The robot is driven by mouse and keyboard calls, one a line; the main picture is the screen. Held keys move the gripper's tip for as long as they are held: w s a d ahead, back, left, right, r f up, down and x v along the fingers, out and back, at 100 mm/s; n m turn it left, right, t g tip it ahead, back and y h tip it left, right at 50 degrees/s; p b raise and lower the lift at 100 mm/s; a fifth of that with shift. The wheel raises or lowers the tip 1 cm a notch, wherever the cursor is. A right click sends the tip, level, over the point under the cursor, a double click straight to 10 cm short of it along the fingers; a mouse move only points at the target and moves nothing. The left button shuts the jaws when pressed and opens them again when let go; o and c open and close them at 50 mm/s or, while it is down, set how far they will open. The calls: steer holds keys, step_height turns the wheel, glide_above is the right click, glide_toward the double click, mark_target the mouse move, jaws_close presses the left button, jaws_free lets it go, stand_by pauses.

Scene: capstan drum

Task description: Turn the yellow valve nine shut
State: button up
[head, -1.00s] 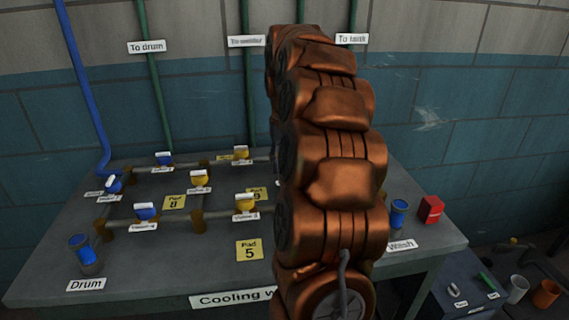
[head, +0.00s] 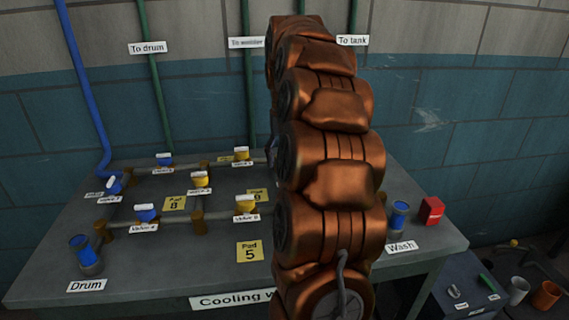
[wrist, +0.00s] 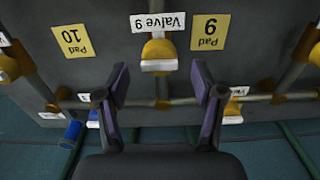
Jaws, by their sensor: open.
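In the wrist view, the yellow valve nine (wrist: 158,48) stands on the grey bench with its "Valve 9" label (wrist: 158,22) beside it. Its white handle (wrist: 159,66) lies sideways, seemingly across the short pipe that runs down the picture from it. My gripper (wrist: 161,82) is open. Its two dark fingers are spread left and right of the valve's line, with the handle between and just beyond the tips, apart from them. In the head view my arm hides my gripper, and I cannot make out valve nine there.
Pad 9 (wrist: 210,31) and pad 10 (wrist: 73,41) flank the valve. A long pipe (wrist: 180,101) with brown joints crosses below it.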

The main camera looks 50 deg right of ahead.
steer(key=shift+r, duration=2.65)
